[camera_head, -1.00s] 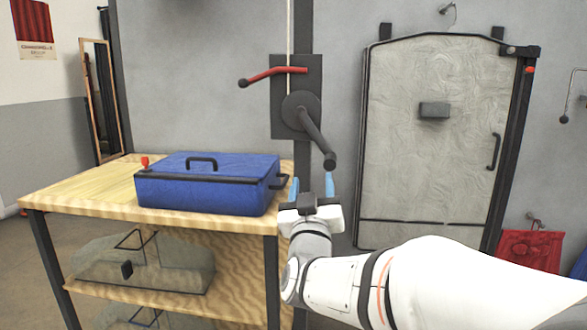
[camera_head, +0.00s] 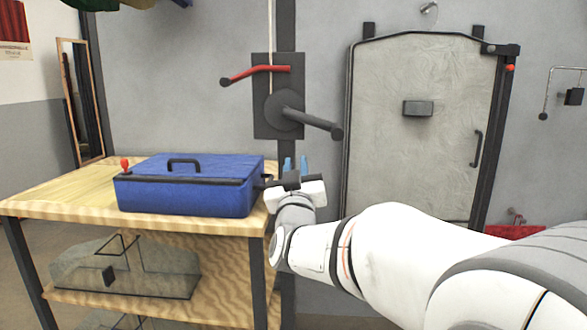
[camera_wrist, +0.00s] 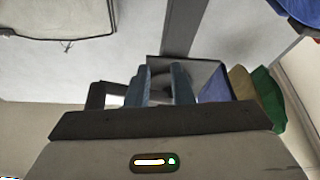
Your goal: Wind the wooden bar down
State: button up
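A winch with a dark crank (camera_head: 312,120) is on a plate (camera_head: 262,88) on the wall post. The crank points right and slightly down from its hub. A red lever (camera_head: 258,72) sits above the hub, and a pale rope runs up. My gripper (camera_head: 295,163) is below the crank, apart from it. Its blue fingers (camera_wrist: 160,87) stand apart with nothing clearly between them in the wrist view. The plate also shows behind them there (camera_wrist: 205,75). The wooden bar is not clearly visible; coloured cloths (camera_head: 112,4) hang at the top left edge.
A blue lidded box (camera_head: 190,190) is on the wooden table (camera_head: 60,200), close left of my gripper. A grey door panel (camera_head: 410,150) is on the wall at right. A mirror (camera_head: 82,100) leans at left.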

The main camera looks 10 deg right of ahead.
jog(key=shift+f, duration=0.1)
grip_shut()
jog(key=shift+w, duration=0.1)
dwell(0.7)
jog(key=shift+c, duration=1.7)
grip_release()
jog(key=o, duration=0.9)
jog(key=shift+o, duration=0.2)
jog(key=v, duration=0.8)
jog(key=shift+p, duration=0.4)
jog(key=shift+c, duration=0.4)
